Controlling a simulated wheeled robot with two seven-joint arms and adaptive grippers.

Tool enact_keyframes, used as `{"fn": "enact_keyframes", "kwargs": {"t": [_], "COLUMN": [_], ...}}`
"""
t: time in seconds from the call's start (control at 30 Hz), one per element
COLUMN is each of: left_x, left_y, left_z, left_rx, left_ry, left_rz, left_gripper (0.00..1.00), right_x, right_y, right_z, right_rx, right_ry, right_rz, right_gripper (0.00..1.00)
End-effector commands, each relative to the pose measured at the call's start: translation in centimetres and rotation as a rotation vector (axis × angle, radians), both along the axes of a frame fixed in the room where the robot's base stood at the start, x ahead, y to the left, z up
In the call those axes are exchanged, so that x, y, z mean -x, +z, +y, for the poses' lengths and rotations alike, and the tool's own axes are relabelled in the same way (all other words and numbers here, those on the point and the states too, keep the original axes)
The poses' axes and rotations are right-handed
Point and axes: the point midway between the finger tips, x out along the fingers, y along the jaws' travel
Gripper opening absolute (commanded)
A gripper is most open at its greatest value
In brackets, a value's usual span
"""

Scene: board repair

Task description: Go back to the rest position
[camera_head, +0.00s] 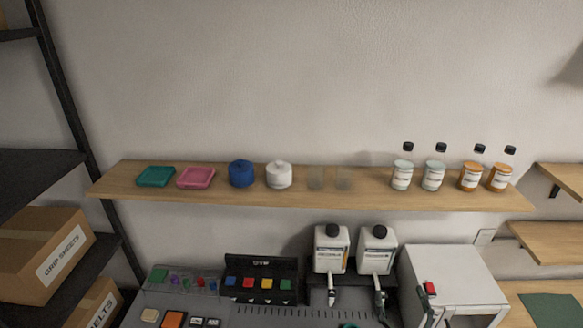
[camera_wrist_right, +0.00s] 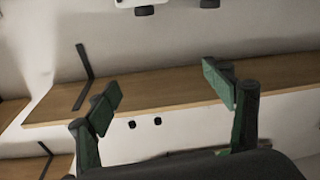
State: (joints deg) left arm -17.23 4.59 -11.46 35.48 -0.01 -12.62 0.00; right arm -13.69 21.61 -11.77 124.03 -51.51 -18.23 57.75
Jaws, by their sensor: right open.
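My right gripper (camera_wrist_right: 162,90) shows large in the right wrist view. Its two green and dark fingers are spread wide with nothing between them. In the head view, dark finger-like parts of the right gripper (camera_head: 403,302) show at the bottom edge, in front of the white box (camera_head: 455,268) and beside the white pump bottles (camera_head: 331,250). My left gripper is not in view.
A wooden wall shelf (camera_head: 300,200) holds a teal tray (camera_head: 156,177), a pink tray (camera_head: 196,178), a blue jar (camera_head: 241,174), a white jar (camera_head: 279,175) and several labelled bottles (camera_head: 402,175). Cartons (camera_head: 40,255) stand at left. Coloured parts (camera_head: 258,284) sit below the shelf.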

Motion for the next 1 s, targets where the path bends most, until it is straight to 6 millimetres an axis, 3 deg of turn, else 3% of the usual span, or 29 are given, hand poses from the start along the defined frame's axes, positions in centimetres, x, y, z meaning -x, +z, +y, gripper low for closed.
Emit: {"fn": "enact_keyframes", "kwargs": {"t": [0.03, 0.1, 0.2, 0.3, 0.4, 0.5, 0.7, 0.9, 1.0], "left_x": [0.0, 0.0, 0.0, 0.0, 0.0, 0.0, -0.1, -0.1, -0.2], "left_y": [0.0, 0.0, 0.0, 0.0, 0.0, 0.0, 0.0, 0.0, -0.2], "left_z": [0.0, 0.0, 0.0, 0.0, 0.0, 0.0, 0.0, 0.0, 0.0], "left_rx": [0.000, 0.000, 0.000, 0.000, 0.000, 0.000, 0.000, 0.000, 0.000], "left_ry": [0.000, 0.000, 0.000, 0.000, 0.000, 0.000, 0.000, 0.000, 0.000], "left_rz": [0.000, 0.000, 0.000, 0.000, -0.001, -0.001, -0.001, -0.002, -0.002], "left_gripper": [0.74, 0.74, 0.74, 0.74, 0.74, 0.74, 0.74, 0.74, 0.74], "right_x": [1.0, 2.8, 6.2, 10.5, 14.5, 17.8, 23.3, 28.0, 27.7], "right_y": [-2.0, -5.4, -11.0, -16.4, -20.5, -23.3, -26.7, -28.6, -31.1], "right_z": [-3.0, -6.4, -9.6, -10.9, -10.6, -9.8, -7.6, -5.1, -4.9], "right_rx": [-0.031, -0.055, -0.076, -0.087, -0.086, -0.084, -0.076, -0.065, -0.061], "right_ry": [-0.102, -0.221, -0.337, -0.391, -0.390, -0.363, -0.276, -0.163, -0.151], "right_rz": [0.075, 0.201, 0.413, 0.641, 0.833, 0.981, 1.201, 1.373, 1.394], "right_gripper": [0.76, 0.76, 0.76, 0.76, 0.76, 0.76, 0.76, 0.76, 0.76]}}
